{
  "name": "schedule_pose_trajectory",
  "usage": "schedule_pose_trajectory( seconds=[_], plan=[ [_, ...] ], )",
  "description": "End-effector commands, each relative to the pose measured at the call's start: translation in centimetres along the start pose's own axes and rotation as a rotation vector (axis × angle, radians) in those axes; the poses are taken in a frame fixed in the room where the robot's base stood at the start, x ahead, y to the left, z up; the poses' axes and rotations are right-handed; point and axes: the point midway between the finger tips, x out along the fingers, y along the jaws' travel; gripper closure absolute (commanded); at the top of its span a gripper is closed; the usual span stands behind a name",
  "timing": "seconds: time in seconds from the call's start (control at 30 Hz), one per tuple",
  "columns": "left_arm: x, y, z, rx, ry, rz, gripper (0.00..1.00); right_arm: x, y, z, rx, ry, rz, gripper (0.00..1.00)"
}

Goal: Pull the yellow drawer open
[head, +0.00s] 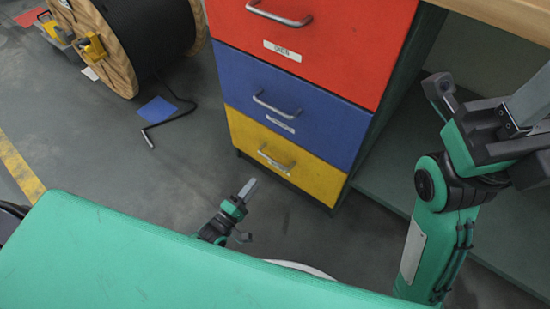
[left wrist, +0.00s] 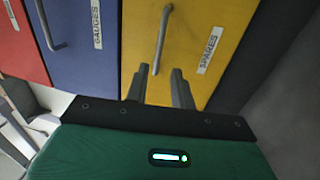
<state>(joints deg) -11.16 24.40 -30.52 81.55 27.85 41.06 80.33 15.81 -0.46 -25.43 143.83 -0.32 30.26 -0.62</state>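The yellow drawer (head: 310,172) is the lowest visible front of the cabinet, flush with the blue one above, so it looks shut. It has a grey bar handle (head: 275,158). In the left wrist view the yellow front (left wrist: 215,22) has a SPARES label and its handle (left wrist: 162,40) lies just beyond my fingertips. My left gripper (head: 249,187) is low in front of the drawer. Its two fingers (left wrist: 161,74) are apart with nothing between them, short of the handle. My right gripper (head: 528,102) is partly cut off at the right edge; its fingers are unclear.
A blue drawer (head: 325,128) and a red drawer (head: 345,45) are above the yellow one. A cable reel (head: 150,40) stands at the upper left. Floor left of the cabinet is open.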

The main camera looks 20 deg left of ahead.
Motion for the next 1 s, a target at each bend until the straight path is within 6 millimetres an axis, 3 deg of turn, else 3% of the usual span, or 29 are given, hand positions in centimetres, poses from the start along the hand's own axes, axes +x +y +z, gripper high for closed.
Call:
schedule_pose_trajectory(
  seconds=[0.3,0.5,0.7,0.97,1.0],
  plan=[
    [7.0,-0.2,0.0,0.001,0.0,0.007,0.75,0.3,0.3,-0.4,-0.001,0.043,0.015,0.64],
    [10.0,-0.1,0.0,0.002,0.0,0.005,0.75,0.8,0.5,-0.7,0.0,0.062,0.023,0.64],
    [11.3,0.1,0.1,0.002,-0.001,0.003,0.75,1.1,0.6,-0.8,0.002,0.069,0.027,0.64],
    [11.4,0.1,0.0,0.002,-0.001,0.002,0.75,1.2,0.6,-0.8,0.002,0.07,0.027,0.64],
    [11.4,0.1,0.0,0.002,-0.001,0.003,0.81,1.2,0.6,-0.8,0.002,0.07,0.027,0.64]
  ],
)
